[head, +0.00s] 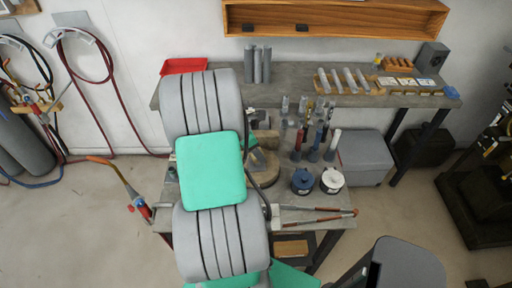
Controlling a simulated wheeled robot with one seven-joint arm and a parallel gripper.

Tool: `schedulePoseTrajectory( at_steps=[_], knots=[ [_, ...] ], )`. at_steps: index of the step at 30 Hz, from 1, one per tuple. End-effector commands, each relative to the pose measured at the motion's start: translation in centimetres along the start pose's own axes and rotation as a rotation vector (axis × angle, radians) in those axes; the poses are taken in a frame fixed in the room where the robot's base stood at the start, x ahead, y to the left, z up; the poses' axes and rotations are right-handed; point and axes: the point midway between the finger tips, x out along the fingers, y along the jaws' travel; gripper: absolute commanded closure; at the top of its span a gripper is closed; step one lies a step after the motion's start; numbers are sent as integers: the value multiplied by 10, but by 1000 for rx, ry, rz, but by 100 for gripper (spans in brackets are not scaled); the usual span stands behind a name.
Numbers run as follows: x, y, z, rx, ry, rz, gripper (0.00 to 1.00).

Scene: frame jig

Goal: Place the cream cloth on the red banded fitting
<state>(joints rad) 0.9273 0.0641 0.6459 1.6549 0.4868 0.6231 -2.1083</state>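My arm, grey and green, stands large across the middle of the view and covers the left part of the workbench. My gripper does not show; it is out of view or behind the arm. I cannot make out a cream cloth anywhere. A group of small upright fittings and tools stands on the workbench right of my arm. One of them shows dark red (298,140), but it is too small to tell whether it is the red banded fitting.
The workbench (290,240) has a blue pot (303,181), a white pot (332,180) and a long red-handled tool (318,212). A red tray (184,66) sits at the back. A grey bin (364,157) stands right of the bench. Hoses hang on the left wall.

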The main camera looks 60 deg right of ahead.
Motion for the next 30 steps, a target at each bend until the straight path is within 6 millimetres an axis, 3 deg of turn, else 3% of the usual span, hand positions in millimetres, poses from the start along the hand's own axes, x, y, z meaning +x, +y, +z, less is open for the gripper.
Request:
schedulePoseTrajectory(
  at_steps=[6,7,14,24,30],
  knots=[
    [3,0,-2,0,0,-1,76],
    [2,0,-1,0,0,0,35],
    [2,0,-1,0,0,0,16],
    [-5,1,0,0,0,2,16],
    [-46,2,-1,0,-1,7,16]
  ],
)
